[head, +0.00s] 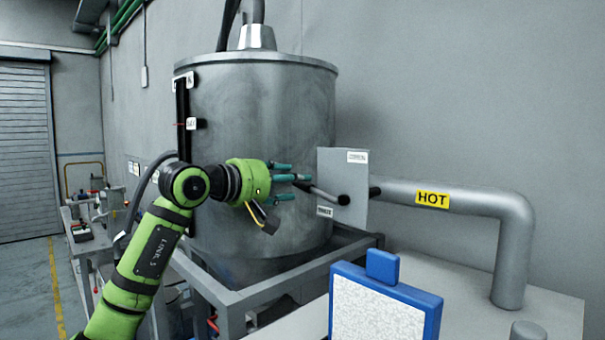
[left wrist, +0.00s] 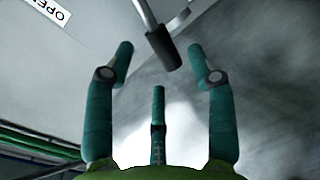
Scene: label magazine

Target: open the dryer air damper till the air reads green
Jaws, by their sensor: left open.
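My left gripper (head: 298,181), with teal fingers, is open beside the lever's left end. In the left wrist view its fingers (left wrist: 160,62) are spread, with nothing held; contact with the lever cannot be told. A label reading OPEN (left wrist: 52,12) is at the upper left there. My right gripper is out of view.
A large metal tank (head: 265,120) stands behind my left gripper, with a black vertical strip (head: 182,110) on its left. A grey pipe (head: 470,200) marked HOT (head: 432,198) runs right. A blue-framed panel (head: 382,310) stands in front of the plate.

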